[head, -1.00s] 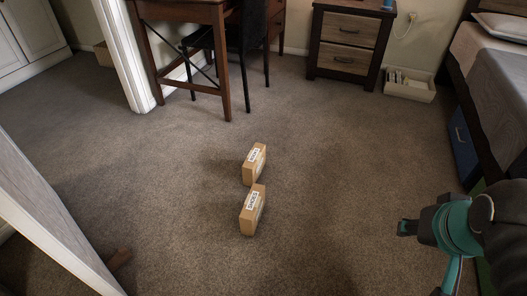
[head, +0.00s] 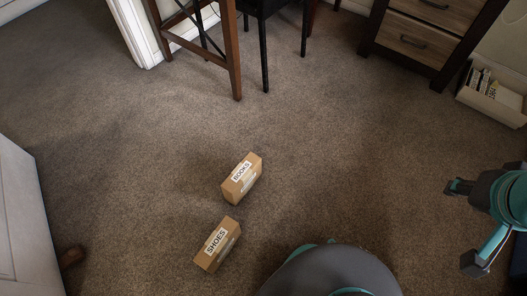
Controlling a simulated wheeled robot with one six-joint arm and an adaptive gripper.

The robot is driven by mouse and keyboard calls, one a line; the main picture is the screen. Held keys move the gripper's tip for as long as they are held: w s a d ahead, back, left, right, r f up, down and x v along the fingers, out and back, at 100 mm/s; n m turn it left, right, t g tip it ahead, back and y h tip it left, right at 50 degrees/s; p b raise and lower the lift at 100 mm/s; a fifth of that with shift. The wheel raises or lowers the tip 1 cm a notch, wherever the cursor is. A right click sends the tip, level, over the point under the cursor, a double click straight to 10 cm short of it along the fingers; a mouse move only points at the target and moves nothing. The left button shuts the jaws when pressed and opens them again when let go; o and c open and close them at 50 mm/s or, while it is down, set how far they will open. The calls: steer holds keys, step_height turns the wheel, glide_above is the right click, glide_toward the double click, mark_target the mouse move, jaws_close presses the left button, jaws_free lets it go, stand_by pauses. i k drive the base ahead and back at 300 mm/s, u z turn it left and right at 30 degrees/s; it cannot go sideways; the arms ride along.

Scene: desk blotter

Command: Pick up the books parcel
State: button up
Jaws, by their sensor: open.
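The books parcel (head: 242,179) is a small brown cardboard box with a white label reading BOOKS. It stands on the carpet near the middle of the head view. A like box, the shoes parcel (head: 217,244), stands just nearer and a little left, apart from it, with a label reading SHOES. My gripper (head: 465,224) is at the right edge of the view, open and empty, well to the right of both parcels. Part of my arm behind it is cut off by the frame edge.
A wooden desk leg (head: 230,50) and a black chair (head: 268,40) stand beyond the parcels. A nightstand (head: 415,40) and a white bin of items (head: 494,100) are at the upper right. A white door (head: 30,225) is at the left. Carpet around the parcels is clear.

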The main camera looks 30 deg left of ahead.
mark_target(240, 180)
steer(key=i, duration=0.95)
steer(key=u, duration=3.95)
